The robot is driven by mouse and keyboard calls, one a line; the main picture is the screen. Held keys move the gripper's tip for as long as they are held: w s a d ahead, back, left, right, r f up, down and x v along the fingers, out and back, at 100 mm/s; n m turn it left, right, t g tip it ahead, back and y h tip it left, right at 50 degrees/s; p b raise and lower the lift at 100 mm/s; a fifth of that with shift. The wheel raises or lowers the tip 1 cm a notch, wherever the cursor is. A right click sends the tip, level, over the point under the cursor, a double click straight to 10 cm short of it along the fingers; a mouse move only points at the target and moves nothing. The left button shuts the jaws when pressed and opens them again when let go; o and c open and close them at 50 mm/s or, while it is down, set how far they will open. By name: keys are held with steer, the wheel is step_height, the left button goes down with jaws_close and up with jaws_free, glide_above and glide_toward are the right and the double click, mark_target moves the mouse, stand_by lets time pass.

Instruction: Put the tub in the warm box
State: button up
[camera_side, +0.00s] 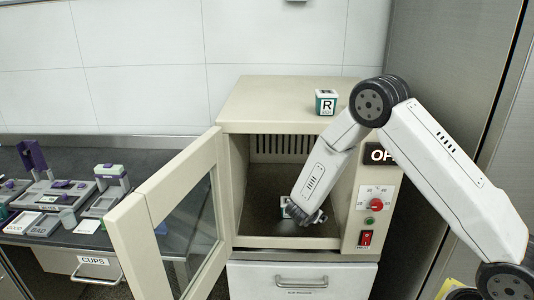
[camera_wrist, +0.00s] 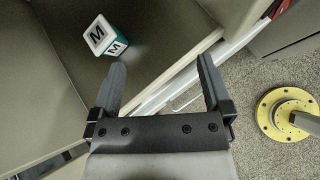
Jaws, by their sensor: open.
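A small teal tub with a white lid marked M (camera_wrist: 104,37) is on the dark floor inside the warm box (camera_side: 275,88). In the side view the tub (camera_side: 284,206) is partly hidden behind my gripper (camera_side: 304,218). My gripper is open and empty, reaching in through the box's doorway. In the wrist view my gripper's fingers (camera_wrist: 161,64) are apart from the tub, which lies beyond and left of the left fingertip. The box's glazed door (camera_side: 180,215) stands wide open to the left. A similar teal tub marked R (camera_side: 326,103) sits on top of the box.
The box's right front panel has a dial (camera_side: 376,204) and a red switch (camera_side: 366,238). A drawer (camera_side: 300,281) is below. A dark counter with several grey and purple devices (camera_side: 60,190) is at left. A steel wall stands at right.

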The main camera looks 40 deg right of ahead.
steer(key=s+a+r+m+y, duration=0.4)
steer(key=s+a+r+m, duration=0.1)
steer(key=s+m, duration=0.4)
steer(key=s+a+r+m+g+y, duration=0.1)
steer(key=s+a+r+m+y, duration=0.4)
steer(key=s+a+m, duration=0.3)
steer(key=shift+s+a+r+m+y, duration=0.15)
steer(key=shift+s+r+m+y, duration=0.3)
steer(key=shift+m, duration=0.65)
steer(key=shift+s, duration=0.15)
